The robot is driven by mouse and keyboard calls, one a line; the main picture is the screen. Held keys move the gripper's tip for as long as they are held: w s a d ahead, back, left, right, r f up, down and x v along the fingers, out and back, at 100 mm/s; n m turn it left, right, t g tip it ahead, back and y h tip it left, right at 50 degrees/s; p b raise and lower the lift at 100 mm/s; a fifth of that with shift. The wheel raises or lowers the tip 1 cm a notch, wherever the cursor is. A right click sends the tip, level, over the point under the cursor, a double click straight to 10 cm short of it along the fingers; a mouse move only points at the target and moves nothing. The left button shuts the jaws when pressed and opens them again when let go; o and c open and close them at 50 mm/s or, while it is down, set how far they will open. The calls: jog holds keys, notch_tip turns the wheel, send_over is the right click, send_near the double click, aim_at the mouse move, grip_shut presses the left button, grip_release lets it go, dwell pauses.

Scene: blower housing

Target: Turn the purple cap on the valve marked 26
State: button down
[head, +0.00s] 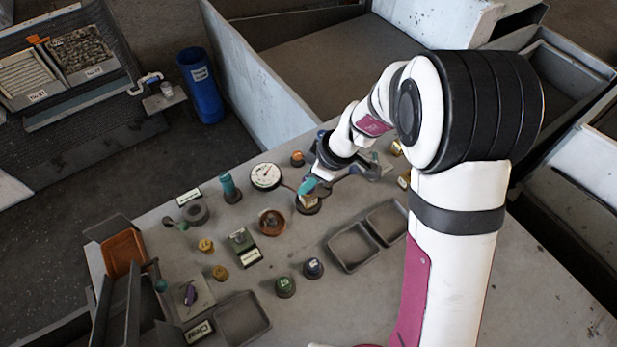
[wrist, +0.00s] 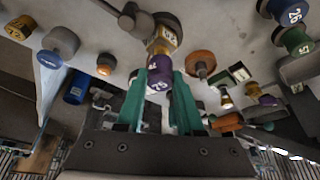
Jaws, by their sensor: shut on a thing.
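A purple cap (wrist: 154,90) with a white number label sits between the two teal fingers of my gripper (wrist: 158,104) in the wrist view. The label's digits are too small and turned to read surely. A gold valve body (wrist: 163,42) with a white label adjoins the cap. In the head view my gripper (head: 315,186) is over the middle of the bench, at the gold valve (head: 308,202). The purple cap is hidden there by the fingers. My gripper is shut on the cap.
A dial gauge (head: 265,176), a brown round fitting (head: 271,222) and a green labelled block (head: 242,240) stand left of the valve. Two grey trays (head: 352,247) lie at its lower right. Green (head: 285,286) and dark blue (head: 313,267) knobs stand in front.

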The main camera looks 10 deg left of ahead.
jog(key=shift+f, duration=1)
jog(key=m+t, duration=0.1)
jog(key=m, duration=0.1)
jog(key=m+t+h, duration=0.1)
jog(key=m, duration=0.2)
jog(key=shift+s+m, duration=0.1)
jog(key=shift+m, duration=0.2)
jog(key=shift+m+t, duration=0.4)
jog(key=shift+m, duration=0.8)
jog(key=shift+c, duration=0.3)
grip_release()
jog(key=shift+r, duration=3.8)
